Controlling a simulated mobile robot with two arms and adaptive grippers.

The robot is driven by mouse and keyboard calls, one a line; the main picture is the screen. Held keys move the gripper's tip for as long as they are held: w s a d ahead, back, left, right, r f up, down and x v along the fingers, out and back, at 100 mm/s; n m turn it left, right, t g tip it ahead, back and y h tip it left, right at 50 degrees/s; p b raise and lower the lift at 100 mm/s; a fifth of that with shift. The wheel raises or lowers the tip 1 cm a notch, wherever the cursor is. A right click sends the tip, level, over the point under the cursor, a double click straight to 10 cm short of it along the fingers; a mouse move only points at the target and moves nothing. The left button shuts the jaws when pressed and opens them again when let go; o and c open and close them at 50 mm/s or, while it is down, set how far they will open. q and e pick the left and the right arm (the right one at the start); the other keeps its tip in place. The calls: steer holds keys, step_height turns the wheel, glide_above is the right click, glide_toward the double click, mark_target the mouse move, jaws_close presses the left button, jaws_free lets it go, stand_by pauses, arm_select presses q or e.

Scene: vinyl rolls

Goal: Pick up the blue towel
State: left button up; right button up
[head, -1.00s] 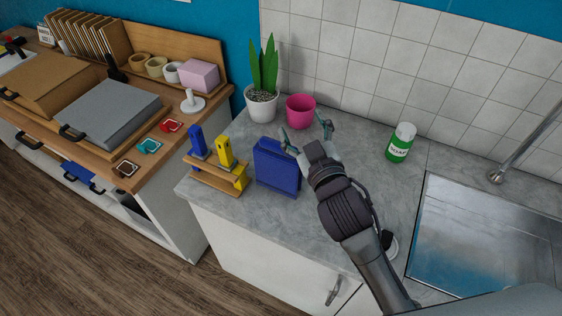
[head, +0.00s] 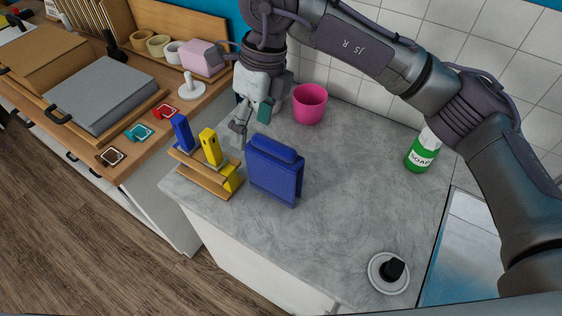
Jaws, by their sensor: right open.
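The blue towel (head: 274,172) hangs folded, upright, on the grey counter (head: 330,220). Its holder is mostly hidden under it. My right gripper (head: 251,122) reaches in from the upper right and points down, just behind and slightly left of the towel's top edge. Its fingers are apart, with nothing between them, and I cannot tell whether one touches the towel. My left gripper is not in view.
A wooden rack (head: 205,174) with blue and yellow tools stands close left of the towel. A pink pot (head: 309,103) is behind it. The counter's middle is clear.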

mark_target(276, 145)
steer(key=d, duration=0.1)
steer(key=w+d+h, duration=0.1)
steer(key=w+d+r+t+h, duration=0.1)
steer(key=shift+w+d+m, duration=0.2)
steer(key=shift+d+m, duration=0.1)
steer(key=shift+d, duration=0.05)
steer(key=shift+d+f, duration=0.15)
steer(key=shift+f, duration=0.2)
step_height(276, 145, down, 8)
steer(key=shift+r+p, duration=0.2)
steer(key=shift+p, duration=0.95)
steer(key=f+p, duration=0.1)
steer(key=f, duration=0.1)
steer(key=f+p, duration=0.2)
steer(key=shift+w+f, duration=0.2)
steer(key=shift+f, duration=0.45)
steer(key=c, duration=1.2)
steer(key=shift+c, duration=0.4)
steer(key=shift+a+r, duration=0.1)
steer(key=shift+a, duration=0.1)
